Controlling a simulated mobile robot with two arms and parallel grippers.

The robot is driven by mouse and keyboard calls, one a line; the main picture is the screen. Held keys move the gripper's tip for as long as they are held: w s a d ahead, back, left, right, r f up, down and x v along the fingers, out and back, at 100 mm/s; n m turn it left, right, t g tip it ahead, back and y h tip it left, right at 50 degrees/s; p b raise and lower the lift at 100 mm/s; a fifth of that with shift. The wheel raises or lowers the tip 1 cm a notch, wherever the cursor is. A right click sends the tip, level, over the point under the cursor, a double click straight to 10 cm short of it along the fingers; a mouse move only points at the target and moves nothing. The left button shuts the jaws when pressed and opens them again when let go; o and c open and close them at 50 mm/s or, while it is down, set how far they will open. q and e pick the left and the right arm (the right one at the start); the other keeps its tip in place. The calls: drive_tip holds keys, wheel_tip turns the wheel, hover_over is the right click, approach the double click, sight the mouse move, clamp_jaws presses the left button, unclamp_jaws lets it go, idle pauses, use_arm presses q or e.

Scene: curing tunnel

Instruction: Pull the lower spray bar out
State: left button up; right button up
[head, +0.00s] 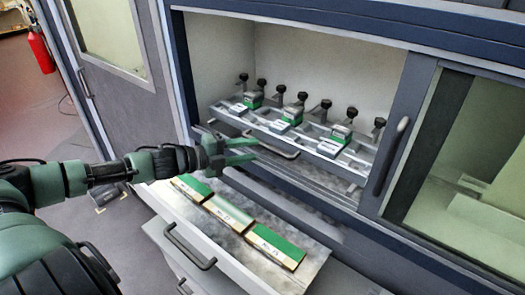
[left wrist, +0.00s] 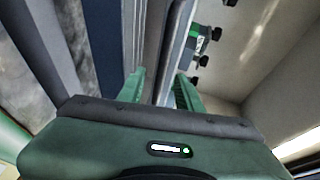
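A grey rack (head: 272,126) with black knobs and green-and-white blocks sits inside the open cabinet. A grey bar handle (head: 284,154) is below its front edge. I cannot tell for sure which part is the lower spray bar. My left gripper (head: 256,149) is open, its green fingers pointing right at the left end of the handle. I cannot tell whether they touch it. In the left wrist view the two fingers (left wrist: 160,82) are apart, with a grey rail running between and beyond them. My right gripper is not in view.
A pulled-out drawer (head: 318,262) with a dark handle (head: 188,250) lies below the gripper and carries several green-topped blocks (head: 273,246). A sliding glass door (head: 460,150) with a vertical handle (head: 391,156) covers the right side. A red extinguisher (head: 40,50) hangs at the far left.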

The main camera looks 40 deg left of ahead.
sight(263, 147)
use_arm(q)
drive_tip(key=shift+w+d+r, duration=0.1)
drive_tip(key=shift+w+d, duration=0.15)
drive_tip(key=shift+w, duration=0.25)
drive_tip(key=shift+w+d, duration=0.1)
drive_tip(key=shift+w, duration=0.05)
drive_tip(key=shift+w+d+p, duration=0.25)
drive_tip(key=shift+w+p, duration=0.15)
drive_tip(key=shift+w, duration=0.15)
drive_tip(key=shift+p+x, duration=0.35)
drive_tip(key=shift+x, duration=0.55)
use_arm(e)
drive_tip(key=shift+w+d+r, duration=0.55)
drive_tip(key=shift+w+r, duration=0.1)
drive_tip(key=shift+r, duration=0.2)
use_arm(q)
drive_tip(key=shift+s+f, duration=0.1)
drive_tip(key=shift+f, duration=0.1)
drive_tip(key=c, duration=0.7)
clamp_jaws()
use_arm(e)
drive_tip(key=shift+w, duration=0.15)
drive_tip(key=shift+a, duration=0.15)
